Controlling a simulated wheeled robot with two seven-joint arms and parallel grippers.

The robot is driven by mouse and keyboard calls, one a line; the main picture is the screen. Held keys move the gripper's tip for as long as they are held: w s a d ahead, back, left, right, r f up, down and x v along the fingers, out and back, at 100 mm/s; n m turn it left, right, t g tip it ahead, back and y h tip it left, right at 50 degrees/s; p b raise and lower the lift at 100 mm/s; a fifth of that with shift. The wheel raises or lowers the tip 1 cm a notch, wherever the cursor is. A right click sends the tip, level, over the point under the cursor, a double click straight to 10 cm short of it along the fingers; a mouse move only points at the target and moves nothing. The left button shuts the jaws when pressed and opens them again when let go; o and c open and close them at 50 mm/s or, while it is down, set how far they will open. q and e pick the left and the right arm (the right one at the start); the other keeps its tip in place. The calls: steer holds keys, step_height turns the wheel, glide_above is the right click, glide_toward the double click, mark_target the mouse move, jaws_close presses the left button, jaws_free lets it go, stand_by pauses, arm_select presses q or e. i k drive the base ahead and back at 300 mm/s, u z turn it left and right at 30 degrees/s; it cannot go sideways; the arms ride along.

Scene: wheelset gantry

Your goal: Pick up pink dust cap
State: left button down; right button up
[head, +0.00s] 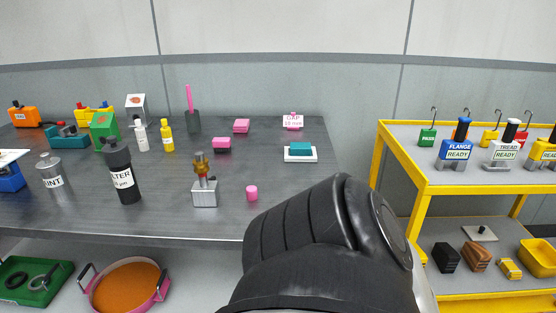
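A small pink cylinder (252,193), which looks like the dust cap, stands on the grey bench top (290,185) near its front edge. It stands just right of a small metal block (205,195) with a brass fitting on top. Other pink items are farther back: a pink block (222,143), another pink block (241,126), and a pink piece by a sign reading GAP (292,121). A dark link of my arm fills the lower middle, in front of the bench, close to the pink cylinder in the picture. Neither gripper is in view.
A black filter bottle (122,170) and a grey canister (50,171) stand left. A teal block on a white pad (300,153) lies behind right. A yellow-framed cart (430,188) stands right. A pink-rimmed pan (125,288) is below. The bench right of the cylinder is bare.

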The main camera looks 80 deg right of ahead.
mark_target(251, 192)
steer(key=u, duration=0.05)
steer(key=k, duration=0.1)
steer(key=z, duration=1.6)
